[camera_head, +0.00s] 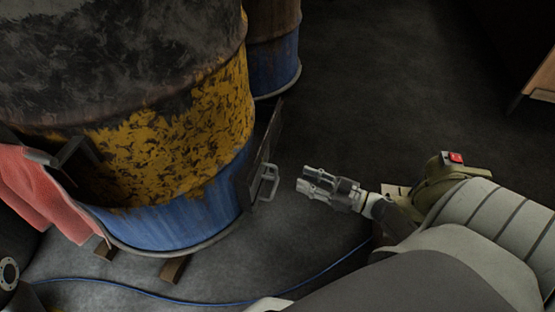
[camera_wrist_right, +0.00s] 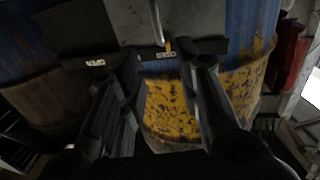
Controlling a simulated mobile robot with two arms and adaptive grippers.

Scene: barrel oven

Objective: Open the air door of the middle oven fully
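The barrel oven (camera_head: 190,150) stands at the left of the head view, sooty above, yellow in the middle and blue at its base. Its dark air door (camera_head: 262,155) is a plate low on the barrel's right side, seen nearly edge-on, with a grey bar handle (camera_head: 268,183). How far it stands open I cannot tell. My right gripper (camera_head: 304,182) is to the right of the handle, apart from it and pointing towards it. In the right wrist view the fingers (camera_wrist_right: 165,70) are spread with nothing between them, and a grey plate (camera_wrist_right: 195,20) shows beyond. My left gripper is not in view.
A second barrel (camera_head: 272,50) stands behind. A red cloth (camera_head: 45,195) hangs by the oven's left side. Wooden blocks (camera_head: 174,268) lie under the oven, and a blue cable (camera_head: 130,289) crosses the floor. The dark floor right of the oven is mostly clear.

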